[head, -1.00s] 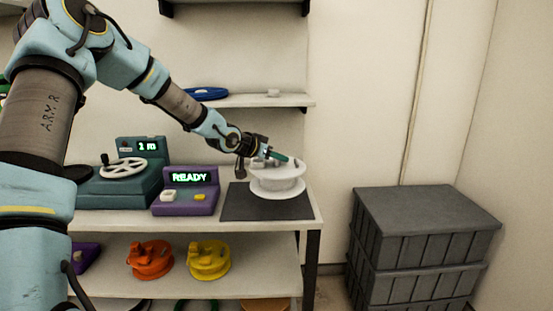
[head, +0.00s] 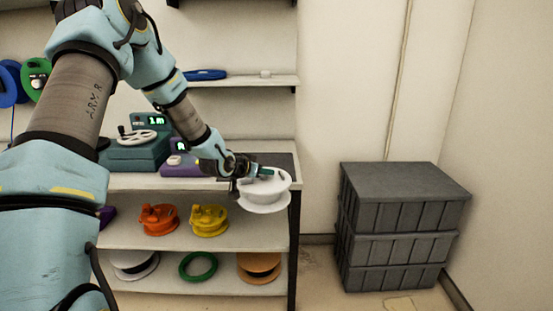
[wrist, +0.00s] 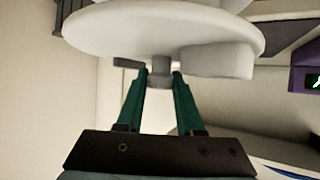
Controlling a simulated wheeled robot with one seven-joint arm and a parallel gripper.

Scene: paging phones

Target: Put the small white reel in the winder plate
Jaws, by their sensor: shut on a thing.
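My gripper (head: 262,172) is shut on a white reel (head: 263,200), gripping it near its top; the reel hangs level at the worktop's front right edge. In the wrist view, the green fingers (wrist: 159,78) close on a short grey post of the white reel (wrist: 150,28), whose round flange fills the top of the picture. A teal winder (head: 140,158) with a white spoked plate (head: 137,137) and a lit display stands on the worktop at left, away from my gripper. My arm hides part of the worktop.
A purple box (head: 180,166) with a display stands beside the winder, partly hidden by my arm. A dark mat (head: 284,161) lies behind the reel. Orange (head: 159,220) and yellow (head: 209,221) reels sit on the shelf below. Stacked grey crates (head: 400,225) stand right.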

